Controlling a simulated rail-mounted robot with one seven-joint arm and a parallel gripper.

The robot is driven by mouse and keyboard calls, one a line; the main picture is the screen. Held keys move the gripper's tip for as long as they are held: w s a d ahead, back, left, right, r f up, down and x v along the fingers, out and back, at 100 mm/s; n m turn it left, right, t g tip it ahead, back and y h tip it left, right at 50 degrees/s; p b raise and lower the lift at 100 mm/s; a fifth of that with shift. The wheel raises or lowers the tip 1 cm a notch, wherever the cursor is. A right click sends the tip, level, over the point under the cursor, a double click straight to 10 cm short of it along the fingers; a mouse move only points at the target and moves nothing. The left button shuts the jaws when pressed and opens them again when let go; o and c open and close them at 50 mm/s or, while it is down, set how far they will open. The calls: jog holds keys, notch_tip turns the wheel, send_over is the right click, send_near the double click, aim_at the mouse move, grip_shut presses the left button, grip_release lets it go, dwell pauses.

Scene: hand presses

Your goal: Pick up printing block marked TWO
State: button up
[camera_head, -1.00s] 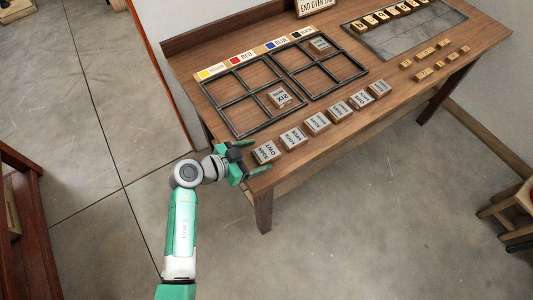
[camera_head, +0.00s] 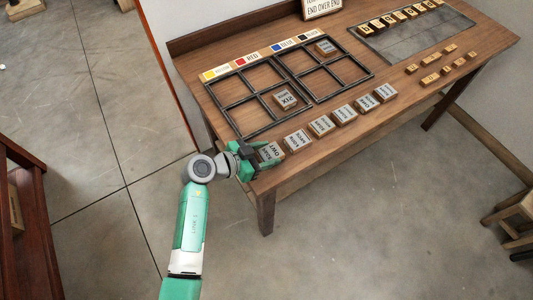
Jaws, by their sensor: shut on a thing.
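The printing block marked TWO (camera_head: 271,153) is a small wooden block with a pale grey lettered top. It is the leftmost of the row along the table's front edge, and its lettering shows upside down. My green gripper (camera_head: 268,156) reaches in from the left and is shut on this block, one finger on its far side and one on its near side. The block is at or very near the table top; I cannot tell whether it is lifted.
Several similar blocks (camera_head: 321,125) continue the row rightward. Behind them is a black divided frame (camera_head: 310,99) holding two blocks, with colour labels (camera_head: 241,62) above. A grey tray (camera_head: 420,40) with letter blocks stands at the back right. Small wooden pieces (camera_head: 431,78) lie before it.

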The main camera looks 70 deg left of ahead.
notch_tip(320, 180, up, 3)
jog(key=shift+f+p, duration=0.1)
jog(key=shift+p, duration=0.3)
jog(key=s+d+p, duration=0.1)
jog(key=s+d, duration=0.3)
jog(key=d, duration=0.3)
jog(key=s+d+r+p, duration=0.1)
jog(key=s+d, duration=0.3)
jog(key=d, duration=0.2)
jog(key=shift+d+r, duration=0.2)
jog(key=shift+d, duration=0.15)
